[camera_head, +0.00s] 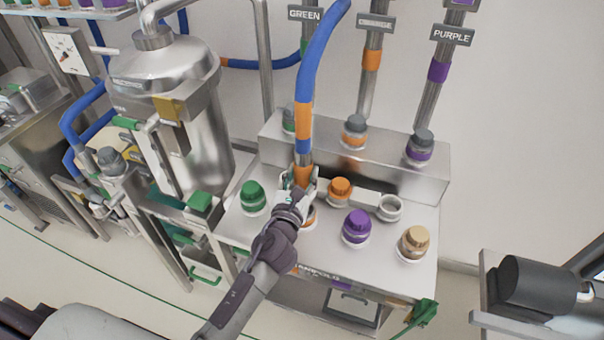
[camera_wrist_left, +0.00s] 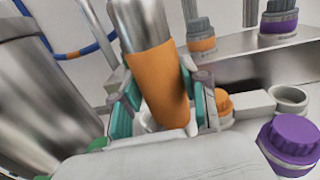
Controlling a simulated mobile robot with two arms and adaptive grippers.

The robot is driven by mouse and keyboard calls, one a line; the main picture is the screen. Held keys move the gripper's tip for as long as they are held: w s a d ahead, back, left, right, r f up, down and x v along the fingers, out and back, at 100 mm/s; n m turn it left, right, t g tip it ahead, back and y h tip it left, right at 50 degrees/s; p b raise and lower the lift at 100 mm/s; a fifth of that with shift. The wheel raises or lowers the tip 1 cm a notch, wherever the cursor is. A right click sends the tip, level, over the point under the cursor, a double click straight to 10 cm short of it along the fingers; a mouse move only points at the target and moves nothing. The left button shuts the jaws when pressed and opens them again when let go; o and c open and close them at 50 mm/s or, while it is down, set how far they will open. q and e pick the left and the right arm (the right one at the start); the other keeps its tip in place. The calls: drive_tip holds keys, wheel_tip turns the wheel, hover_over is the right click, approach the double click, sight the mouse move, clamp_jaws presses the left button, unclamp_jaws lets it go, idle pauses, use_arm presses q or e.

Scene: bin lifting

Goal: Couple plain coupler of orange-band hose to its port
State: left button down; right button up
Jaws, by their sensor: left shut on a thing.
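The blue hose (camera_head: 316,55) with orange bands hangs from the top and ends in a metal coupler with an orange sleeve. My left gripper (camera_head: 299,180) is shut on this coupler, with a finger on each side of the orange sleeve (camera_wrist_left: 163,88) in the left wrist view. The coupler is slightly tilted, and its lower end is hidden. A port with an orange ring (camera_head: 309,219) shows partly behind my left gripper. I cannot tell whether the coupler touches it. An orange-capped fitting (camera_head: 340,188) stands just to the right. My right gripper is not in view.
Green (camera_head: 253,195), purple (camera_head: 357,227) and tan (camera_head: 415,241) capped fittings and an open pale cup (camera_head: 389,208) crowd the steel bench. Grey-capped orange (camera_head: 354,132) and purple (camera_head: 420,148) outlets stand behind. A steel tank (camera_head: 175,100) is at left.

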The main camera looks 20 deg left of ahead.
use_arm(q)
drive_tip(key=shift+r+p, duration=0.3)
drive_tip(key=shift+r, duration=0.15)
drive_tip(key=shift+f, duration=0.2)
drive_tip(key=shift+f+b, duration=1)
drive_tip(key=shift+b, duration=0.1)
drive_tip(key=shift+f+b, duration=0.3)
drive_tip(key=shift+f, duration=0.05)
drive_tip(key=shift+f, duration=0.1)
